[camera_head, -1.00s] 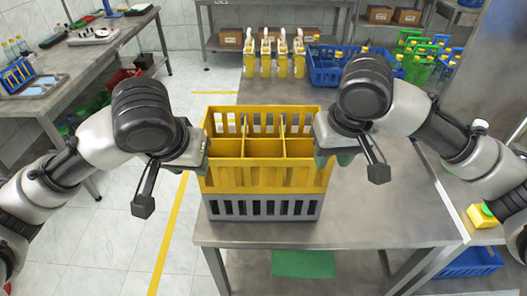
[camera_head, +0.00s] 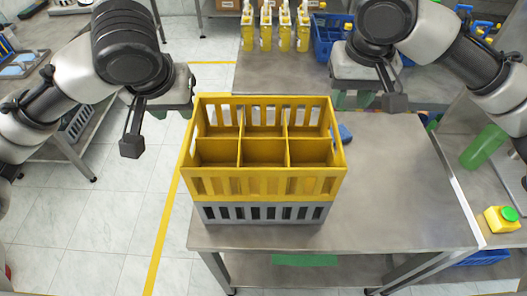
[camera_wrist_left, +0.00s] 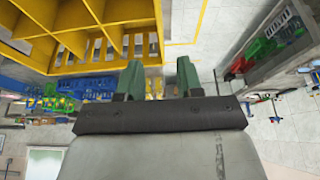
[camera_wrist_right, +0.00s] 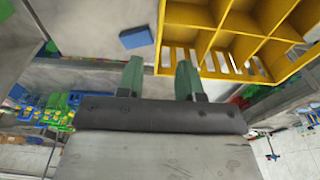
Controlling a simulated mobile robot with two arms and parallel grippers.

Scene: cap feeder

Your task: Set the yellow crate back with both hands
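The yellow crate (camera_head: 265,187) sits upright on top of a grey crate (camera_head: 262,213) at the left front of the steel table. Its compartments look empty. My left gripper (camera_head: 160,108) is off the crate's upper left side, apart from it. In the left wrist view its green fingers (camera_wrist_left: 158,80) are spread with nothing between them, and the yellow crate (camera_wrist_left: 85,30) is beside them. My right gripper (camera_head: 352,98) is above and right of the crate, also apart. In the right wrist view its fingers (camera_wrist_right: 160,80) are spread and empty, near the yellow crate (camera_wrist_right: 235,45).
Yellow bottles (camera_head: 265,35) and a blue crate (camera_head: 328,40) stand at the back. A small blue object (camera_head: 345,133) lies right of the crate. A green bottle (camera_head: 483,147) and a yellow container (camera_head: 501,219) are at the right. The table's right part is clear.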

